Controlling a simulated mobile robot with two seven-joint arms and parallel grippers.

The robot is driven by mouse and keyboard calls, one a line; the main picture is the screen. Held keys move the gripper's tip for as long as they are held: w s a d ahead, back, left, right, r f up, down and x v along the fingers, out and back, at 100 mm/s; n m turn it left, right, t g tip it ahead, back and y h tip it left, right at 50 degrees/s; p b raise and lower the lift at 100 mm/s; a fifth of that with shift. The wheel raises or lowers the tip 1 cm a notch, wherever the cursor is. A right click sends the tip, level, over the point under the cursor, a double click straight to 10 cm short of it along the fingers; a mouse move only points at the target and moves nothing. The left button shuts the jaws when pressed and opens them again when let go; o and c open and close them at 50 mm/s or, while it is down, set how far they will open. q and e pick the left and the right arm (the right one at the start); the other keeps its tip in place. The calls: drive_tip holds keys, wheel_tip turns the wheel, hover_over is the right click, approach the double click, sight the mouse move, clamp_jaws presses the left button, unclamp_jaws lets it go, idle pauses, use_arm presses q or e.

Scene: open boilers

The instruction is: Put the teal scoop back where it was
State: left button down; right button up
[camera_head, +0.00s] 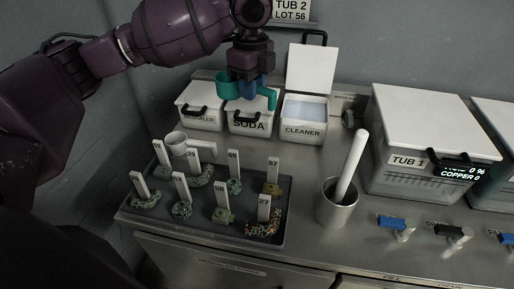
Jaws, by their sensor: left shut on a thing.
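The teal scoop (228,84) is held in the air above the bins at the back of the counter. Its cup is at the left and a teal end shows at the right. My left gripper (250,88), with blue fingers, is shut on the scoop between these ends. The scoop hangs over the SODA bin (247,124), which has a white lid with a black handle and looks closed. The DESCALER bin (200,119) at its left is also lidded. The CLEANER bin (303,129) at its right is open, with its lid raised and pale contents inside. My right gripper is out of view.
A metal cup (337,210) holds a thick white rod. TUB 1 (420,165) and valve handles stand at the right.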

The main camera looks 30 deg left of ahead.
use_arm(q)
drive_tip(key=shift+w+f, duration=0.15)
drive_tip(key=shift+f, duration=0.2)
wheel_tip(320, 180, down, 7)
drive_tip(key=b, duration=0.2)
hover_over(253, 163)
wheel_tip(253, 163, down, 6)
drive_tip(key=shift+f, duration=0.3)
wheel_tip(253, 163, down, 5)
drive_tip(key=shift+f+b, duration=0.15)
drive_tip(key=shift+b, duration=0.35)
drive_tip(key=shift+f, duration=0.2)
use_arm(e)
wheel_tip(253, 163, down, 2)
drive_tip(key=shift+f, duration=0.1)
